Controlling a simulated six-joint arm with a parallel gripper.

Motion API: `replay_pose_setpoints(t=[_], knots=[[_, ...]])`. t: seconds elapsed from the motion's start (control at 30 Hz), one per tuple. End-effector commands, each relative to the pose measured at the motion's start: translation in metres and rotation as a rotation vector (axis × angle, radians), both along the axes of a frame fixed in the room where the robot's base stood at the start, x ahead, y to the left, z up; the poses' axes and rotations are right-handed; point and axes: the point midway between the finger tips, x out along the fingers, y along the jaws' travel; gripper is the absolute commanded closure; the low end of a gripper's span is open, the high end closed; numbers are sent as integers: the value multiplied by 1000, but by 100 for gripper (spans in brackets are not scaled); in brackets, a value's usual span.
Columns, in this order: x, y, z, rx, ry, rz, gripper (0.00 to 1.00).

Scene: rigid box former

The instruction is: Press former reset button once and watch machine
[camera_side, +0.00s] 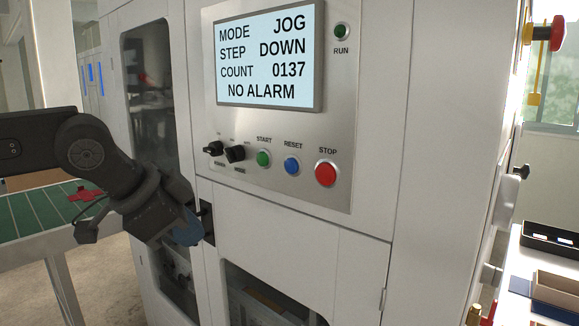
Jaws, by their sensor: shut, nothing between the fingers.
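The former's control panel (340,120) is on the front of a white machine. The blue RESET button (292,166) sits between the green START button (263,158) and the red STOP button (325,174). The display (268,55) reads MODE JOG, STEP DOWN, COUNT 0137, NO ALARM. A green RUN light (341,32) is to its right. My gripper (205,222) is shut, low and left of the buttons, near the cabinet front and apart from RESET. Its fingertips are dark and partly hidden by the wrist.
Two black selector knobs (224,151) are left of START. A green conveyor (40,208) with a red part (85,194) lies at left. A red emergency knob (556,33) sticks out at upper right. Trays (550,240) stand on a bench at right. The space before the buttons is clear.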

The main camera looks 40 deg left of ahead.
Motion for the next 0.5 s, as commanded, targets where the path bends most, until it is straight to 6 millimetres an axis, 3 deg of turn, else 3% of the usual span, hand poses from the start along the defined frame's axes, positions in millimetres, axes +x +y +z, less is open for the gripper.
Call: replay_pose_setpoints(t=[0.1,0.2,0.5], knots=[[18,-20,32,63,-57,-110,100],[27,-32,50,101,-92,-169,100],[34,-42,66,135,-125,-220,100]])
